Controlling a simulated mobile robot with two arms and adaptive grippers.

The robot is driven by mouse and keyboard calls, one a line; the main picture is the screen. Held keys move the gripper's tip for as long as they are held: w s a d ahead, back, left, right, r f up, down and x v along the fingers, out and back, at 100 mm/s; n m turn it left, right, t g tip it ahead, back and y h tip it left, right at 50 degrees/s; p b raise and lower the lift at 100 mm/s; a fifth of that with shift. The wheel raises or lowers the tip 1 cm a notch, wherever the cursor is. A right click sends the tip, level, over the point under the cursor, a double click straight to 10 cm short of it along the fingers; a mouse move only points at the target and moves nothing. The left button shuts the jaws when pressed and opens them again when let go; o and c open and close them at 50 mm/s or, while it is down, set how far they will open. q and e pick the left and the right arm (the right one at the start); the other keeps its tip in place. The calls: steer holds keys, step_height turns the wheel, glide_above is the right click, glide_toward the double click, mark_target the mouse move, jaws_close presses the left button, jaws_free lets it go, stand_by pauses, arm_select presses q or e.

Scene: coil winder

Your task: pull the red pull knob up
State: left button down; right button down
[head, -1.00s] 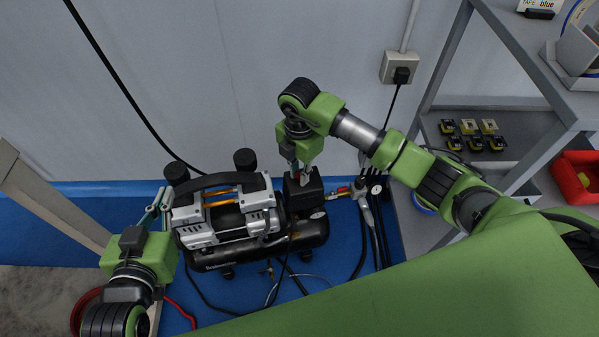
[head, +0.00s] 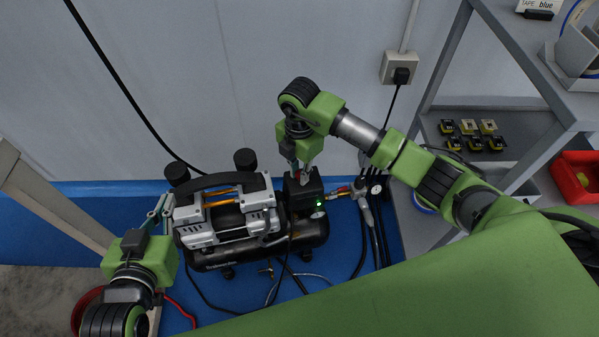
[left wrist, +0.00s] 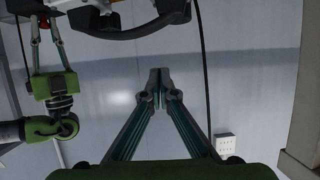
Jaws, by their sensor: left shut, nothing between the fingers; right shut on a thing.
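The red pull knob shows as a small red spot in the left wrist view (left wrist: 44,23), between the fingers of my right gripper. In the head view the fingers mostly hide it. It belongs to the black switch box (head: 312,191) on the right of the air compressor (head: 226,215). My right gripper (head: 303,176) points down over this box and is shut on the knob. A green light (head: 319,203) glows on the front of the box. My left gripper (head: 160,208) is shut and empty, beside the compressor's left end; its closed tips (left wrist: 153,78) show in the left wrist view.
A grey shelf (head: 490,45) with small yellow-black parts (head: 470,127) stands at the right. Hoses and a gauge (head: 376,188) are right of the compressor. The wall with a socket (head: 400,68) is behind; a pale post (head: 45,200) is at left.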

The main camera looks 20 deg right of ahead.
arm_select(q)
steer(key=shift+s+a+f+g, duration=0.2)
steer(key=shift+s+f+g, duration=0.1)
steer(key=shift+f, duration=0.15)
arm_select(e)
steer(key=shift+r, duration=0.1)
steer(key=c, duration=1.9)
jaws_free()
arm_select(q)
steer(key=shift+f, duration=0.1)
steer(key=shift+a, duration=0.1)
